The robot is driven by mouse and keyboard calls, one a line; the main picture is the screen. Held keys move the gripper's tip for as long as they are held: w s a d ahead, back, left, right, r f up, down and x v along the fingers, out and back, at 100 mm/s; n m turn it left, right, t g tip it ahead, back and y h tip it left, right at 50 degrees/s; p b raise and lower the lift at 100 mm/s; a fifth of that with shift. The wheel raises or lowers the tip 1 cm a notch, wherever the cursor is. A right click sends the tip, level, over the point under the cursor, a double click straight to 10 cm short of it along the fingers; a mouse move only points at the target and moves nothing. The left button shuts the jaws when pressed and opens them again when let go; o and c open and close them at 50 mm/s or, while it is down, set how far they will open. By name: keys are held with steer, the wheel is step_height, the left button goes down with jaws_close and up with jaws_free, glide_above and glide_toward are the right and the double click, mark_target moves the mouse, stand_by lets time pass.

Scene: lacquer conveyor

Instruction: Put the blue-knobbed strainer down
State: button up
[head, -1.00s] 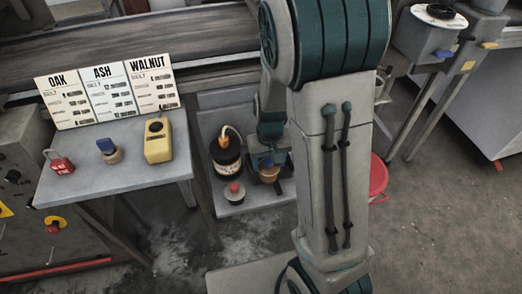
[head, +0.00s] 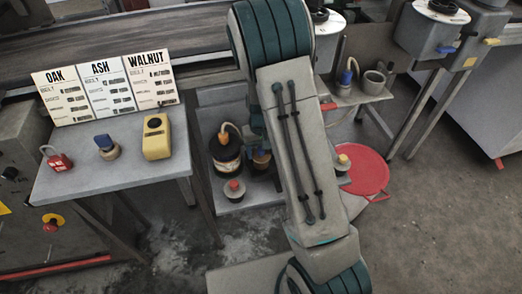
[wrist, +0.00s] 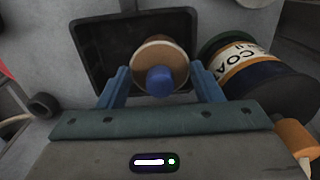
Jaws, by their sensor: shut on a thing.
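The blue-knobbed strainer, a tan round body with a blue knob (wrist: 160,81), is between the fingers of my gripper (wrist: 160,88) in the wrist view. The gripper is shut on it. A black rectangular tray (wrist: 98,50) lies behind the strainer in that view; I cannot tell whether the strainer touches it. In the head view a bit of the strainer's tan body (head: 261,160) shows beside my arm, which hides most of the gripper and the tray.
A dark labelled can (head: 225,152) stands close by; it also shows in the wrist view (wrist: 262,82). The left bench holds a blue-topped piece (head: 107,147), a red padlock (head: 59,160) and a yellow device (head: 156,138). A red round tray (head: 368,176) is right.

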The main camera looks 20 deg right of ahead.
steer(key=shift+f+b, duration=0.5)
steer(key=shift+f, duration=0.15)
steer(key=o, duration=1.1)
steer(key=shift+r, duration=0.15)
